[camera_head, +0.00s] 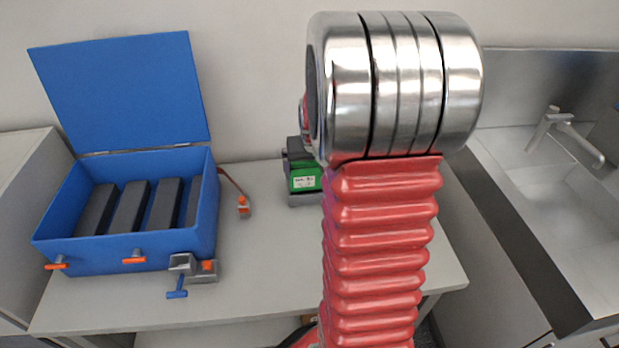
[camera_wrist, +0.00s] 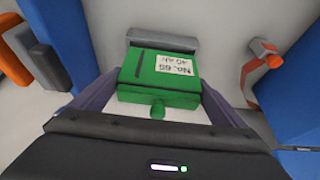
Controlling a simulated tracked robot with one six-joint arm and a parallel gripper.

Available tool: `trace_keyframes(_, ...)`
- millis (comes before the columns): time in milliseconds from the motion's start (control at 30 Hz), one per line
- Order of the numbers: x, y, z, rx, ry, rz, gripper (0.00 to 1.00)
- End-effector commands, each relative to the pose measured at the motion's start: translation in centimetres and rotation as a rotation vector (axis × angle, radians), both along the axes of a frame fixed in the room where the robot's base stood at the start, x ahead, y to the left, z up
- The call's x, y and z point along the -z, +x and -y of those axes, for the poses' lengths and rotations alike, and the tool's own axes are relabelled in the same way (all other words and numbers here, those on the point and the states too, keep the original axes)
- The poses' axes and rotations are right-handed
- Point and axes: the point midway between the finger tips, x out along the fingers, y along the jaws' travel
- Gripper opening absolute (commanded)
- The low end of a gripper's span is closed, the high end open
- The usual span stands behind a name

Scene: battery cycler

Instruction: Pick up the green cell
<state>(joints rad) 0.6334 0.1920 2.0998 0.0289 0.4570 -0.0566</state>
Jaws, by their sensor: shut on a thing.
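The green cell (camera_head: 303,179) is a small block with a white label, low beside my arm in the head view. It rests at or just over a grey holder (camera_head: 306,200); I cannot tell whether they touch. In the wrist view the cell (camera_wrist: 158,78) sits between the two dark fingers of my gripper (camera_wrist: 160,92), which is shut on its sides. A round green knob sticks out of the cell's near face. A grey bar of the holder (camera_wrist: 163,41) shows behind it. My arm hides part of the bench right of the cell in the head view.
A blue open-lidded box (camera_head: 130,252) with dark blocks inside stands on the grey bench (camera_head: 262,270) at left. A small grey clamp (camera_head: 203,270) sits at its front corner. An orange-ended red strap (camera_head: 243,206) lies between box and cell. A sink (camera_head: 560,200) is at right.

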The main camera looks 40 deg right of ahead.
Motion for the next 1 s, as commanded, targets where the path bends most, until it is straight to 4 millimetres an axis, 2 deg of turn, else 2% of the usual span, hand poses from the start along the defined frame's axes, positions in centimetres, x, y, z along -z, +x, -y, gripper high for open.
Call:
trace_keyframes(100,-2.4,0.1,0.1,0.0,-0.005,0.007,0.49)
trace_keyframes(333,-5.1,0.1,0.0,0.0,-0.002,0.003,0.49)
trace_keyframes(500,-5.6,0.1,0.0,0.0,-0.002,0.002,0.49)
trace_keyframes(1000,-5.6,0.1,0.0,-0.001,-0.002,0.002,0.49)
